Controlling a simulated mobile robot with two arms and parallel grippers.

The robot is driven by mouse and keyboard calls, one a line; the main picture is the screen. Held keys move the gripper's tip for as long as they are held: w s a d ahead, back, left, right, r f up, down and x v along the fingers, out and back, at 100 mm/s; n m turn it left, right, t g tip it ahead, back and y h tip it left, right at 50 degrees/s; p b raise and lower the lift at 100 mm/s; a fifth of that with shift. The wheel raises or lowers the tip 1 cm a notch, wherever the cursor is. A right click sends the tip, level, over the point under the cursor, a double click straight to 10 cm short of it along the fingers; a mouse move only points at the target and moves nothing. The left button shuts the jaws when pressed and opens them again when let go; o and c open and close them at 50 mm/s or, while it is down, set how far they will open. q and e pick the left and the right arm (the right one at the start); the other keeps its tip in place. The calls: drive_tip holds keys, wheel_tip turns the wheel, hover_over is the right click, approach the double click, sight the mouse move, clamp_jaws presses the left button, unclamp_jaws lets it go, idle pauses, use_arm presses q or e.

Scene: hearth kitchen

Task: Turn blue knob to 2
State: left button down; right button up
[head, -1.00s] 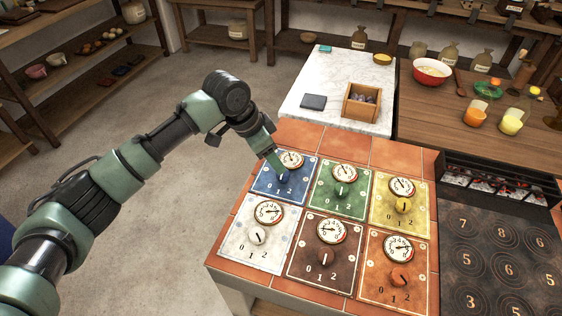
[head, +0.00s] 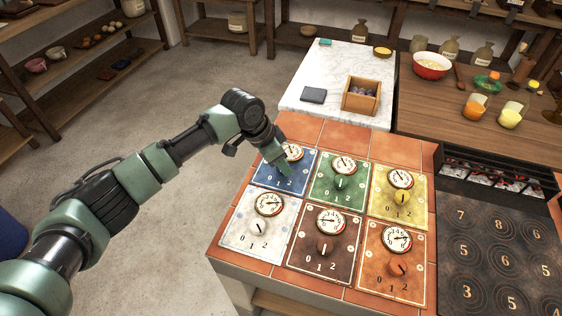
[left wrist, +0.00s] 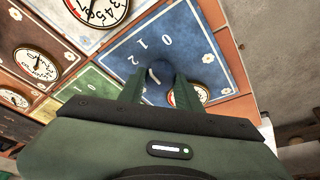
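The blue panel (head: 262,179) lies at the back left of the tiled counter, with the numbers 0, 1 and 2 and a round white gauge (head: 293,152). My left gripper (head: 285,168) reaches down over this panel and hides the blue knob in the head view. In the left wrist view the blue knob (left wrist: 159,74) sits between the two green fingers of the left gripper (left wrist: 158,86), which are spread apart on either side of it. I cannot tell whether the fingers touch the knob, or where it points. My right gripper is not in view.
Close by are the green panel (head: 325,189), yellow panel (head: 382,208), white panel (head: 232,234), brown panel (head: 300,258) and orange panel (head: 375,285), each with a knob and gauge. A marble top (head: 335,63) with a wooden box (head: 361,98) lies behind.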

use_arm(q)
drive_tip(key=shift+r+n+p, duration=0.2)
drive_tip(key=shift+n+p, duration=0.1)
drive_tip(key=shift+p, duration=0.5)
drive_tip(key=n+t+y+p, duration=0.1)
drive_tip(key=n+p, duration=0.2)
drive_tip(key=p, duration=0.1)
drive_tip(key=n+p, duration=0.3)
drive_tip(key=p, duration=0.1)
drive_tip(key=shift+s+d+r+t+y+p, duration=0.1)
drive_tip(key=shift+s+d+t+y+p, duration=0.1)
drive_tip(key=shift+t+y+p, duration=0.2)
drive_tip(key=shift+f+n+y+p, duration=0.2)
drive_tip(key=shift+n+y+p, duration=0.2)
drive_tip(key=shift+n+p, duration=0.7)
drive_tip(key=shift+t, duration=0.3)
drive_tip(key=c, duration=1)
unclamp_jaws()
